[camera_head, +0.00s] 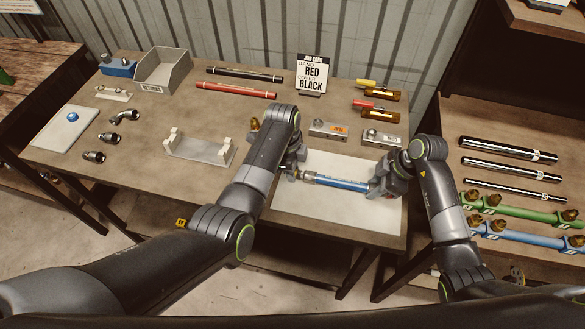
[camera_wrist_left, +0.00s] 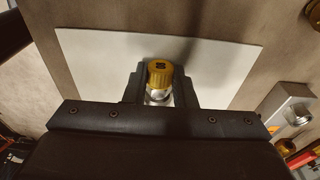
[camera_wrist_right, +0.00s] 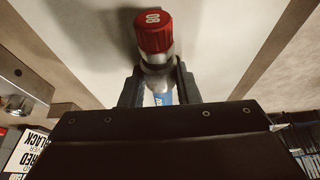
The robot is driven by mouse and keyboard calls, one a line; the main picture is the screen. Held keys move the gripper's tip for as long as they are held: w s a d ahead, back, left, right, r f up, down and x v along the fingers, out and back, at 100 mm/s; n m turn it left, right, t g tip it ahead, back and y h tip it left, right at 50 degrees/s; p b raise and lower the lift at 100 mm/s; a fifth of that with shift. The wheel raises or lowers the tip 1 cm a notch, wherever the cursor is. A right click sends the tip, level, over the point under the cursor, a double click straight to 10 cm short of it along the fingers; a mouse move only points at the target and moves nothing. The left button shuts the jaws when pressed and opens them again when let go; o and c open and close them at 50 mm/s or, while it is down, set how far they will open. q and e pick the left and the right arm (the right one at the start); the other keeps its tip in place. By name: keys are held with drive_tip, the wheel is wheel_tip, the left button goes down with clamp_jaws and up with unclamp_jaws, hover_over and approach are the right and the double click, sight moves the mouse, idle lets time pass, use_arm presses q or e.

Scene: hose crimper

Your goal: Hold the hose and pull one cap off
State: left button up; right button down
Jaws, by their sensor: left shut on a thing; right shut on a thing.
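A blue hose (camera_head: 342,183) with silver end fittings lies level over the white mat (camera_head: 310,218). My left gripper (camera_head: 297,173) is shut on its left end. In the left wrist view, a gold cap (camera_wrist_left: 160,73) sticks out past the jaws (camera_wrist_left: 159,92), with silver fitting just below it. My right gripper (camera_head: 380,183) is shut on the hose's right end. In the right wrist view, a red cap (camera_wrist_right: 154,32) marked with characters sits beyond the jaws (camera_wrist_right: 157,82), over silver fitting and blue hose. The jaws hide part of both ends.
A card (camera_head: 312,75) reads red and black. Behind the mat stand small metal blocks (camera_head: 328,130). A grey bin (camera_head: 163,70), a white cradle (camera_head: 200,148), black and red hoses (camera_head: 236,90) and metal fittings lie to the left. A right-hand shelf (camera_head: 470,135) holds more hoses.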

use_arm(q)
clamp_jaws()
drive_tip(key=shift+w+a, duration=0.25)
drive_tip(key=shift+a, duration=0.7)
idle(0.3)
drive_tip(key=shift+w+a, duration=0.2)
drive_tip(key=shift+a, duration=0.4)
drive_tip(key=shift+w+a, duration=0.15)
drive_tip(key=shift+a, duration=0.4)
drive_tip(key=shift+r, duration=2.55)
use_arm(e)
drive_tip(key=c, duration=1)
unclamp_jaws()
